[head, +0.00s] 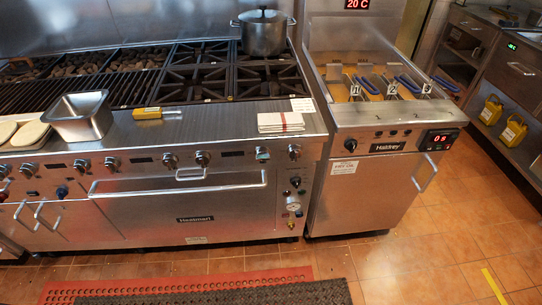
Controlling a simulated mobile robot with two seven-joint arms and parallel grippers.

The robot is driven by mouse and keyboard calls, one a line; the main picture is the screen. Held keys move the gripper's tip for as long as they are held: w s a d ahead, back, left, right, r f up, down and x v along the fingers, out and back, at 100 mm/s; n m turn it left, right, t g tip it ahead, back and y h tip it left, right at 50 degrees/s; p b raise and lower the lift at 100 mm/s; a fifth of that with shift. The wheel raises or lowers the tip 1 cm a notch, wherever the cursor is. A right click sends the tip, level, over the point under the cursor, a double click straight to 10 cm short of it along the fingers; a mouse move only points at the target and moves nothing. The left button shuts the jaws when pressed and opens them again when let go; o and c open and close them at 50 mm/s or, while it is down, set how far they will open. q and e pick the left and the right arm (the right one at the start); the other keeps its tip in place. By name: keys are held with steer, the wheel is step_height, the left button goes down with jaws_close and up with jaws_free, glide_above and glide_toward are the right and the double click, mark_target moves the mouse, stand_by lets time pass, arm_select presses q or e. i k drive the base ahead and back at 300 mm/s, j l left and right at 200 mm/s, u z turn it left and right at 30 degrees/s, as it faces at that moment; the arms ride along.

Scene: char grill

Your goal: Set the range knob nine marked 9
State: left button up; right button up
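The steel range (190,220) fills the left and middle of the head view. A row of several knobs runs along its front panel, among them a dark knob (201,158), a bluish knob (262,154) and a dark knob (294,152) at the right end. Another dark knob (295,181) sits lower, above a round gauge (293,206). The knob markings are too small to read, so I cannot tell which knob is marked 9. Neither of my grippers shows in the view.
A lidded pot (262,36) stands on the back burner. The oven handle (180,187) sticks out below the knobs. A fryer (370,180) adjoins at right.

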mark_target(262, 154)
steer(key=i+l+u, duration=0.15)
steer(key=l, duration=0.45)
steer(key=l+u, duration=0.15)
steer(key=l, duration=0.5)
steer(key=i, duration=0.05)
